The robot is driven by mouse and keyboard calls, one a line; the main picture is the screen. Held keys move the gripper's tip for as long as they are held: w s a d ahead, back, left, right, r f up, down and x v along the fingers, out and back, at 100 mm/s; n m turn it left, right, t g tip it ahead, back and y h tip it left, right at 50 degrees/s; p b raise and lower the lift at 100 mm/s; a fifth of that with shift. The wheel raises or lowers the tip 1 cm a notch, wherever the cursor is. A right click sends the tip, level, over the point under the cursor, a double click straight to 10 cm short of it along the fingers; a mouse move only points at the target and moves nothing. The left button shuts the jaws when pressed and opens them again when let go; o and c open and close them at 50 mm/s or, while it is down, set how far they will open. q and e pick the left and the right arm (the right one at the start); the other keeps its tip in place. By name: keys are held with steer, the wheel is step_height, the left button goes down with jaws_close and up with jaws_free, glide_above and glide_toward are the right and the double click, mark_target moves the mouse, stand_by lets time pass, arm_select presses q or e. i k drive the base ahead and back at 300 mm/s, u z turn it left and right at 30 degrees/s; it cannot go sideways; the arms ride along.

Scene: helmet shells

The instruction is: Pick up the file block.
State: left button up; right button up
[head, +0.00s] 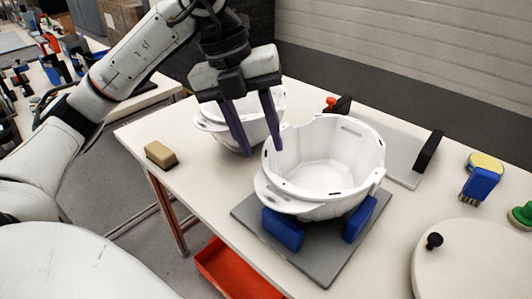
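A small tan block with a darker side (161,155) lies near the left edge of the white table and looks like the file block. My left gripper (263,151) hangs above the table, to the right of this block and well apart from it. Its two dark purple fingers are spread, with nothing between them. They overlap the view of the rear white helmet shell (212,118); whether they touch it I cannot tell. My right gripper is not in view.
A front white helmet shell (325,160) sits on blue supports (283,229) on a grey plate (322,268). A blue-and-yellow brush-like object (481,181), a green knob (522,214) and a round white lid (470,262) stand at right. A red bin (232,272) is below the table.

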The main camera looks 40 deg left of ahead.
mark_target(164, 157)
steer(key=k, duration=1)
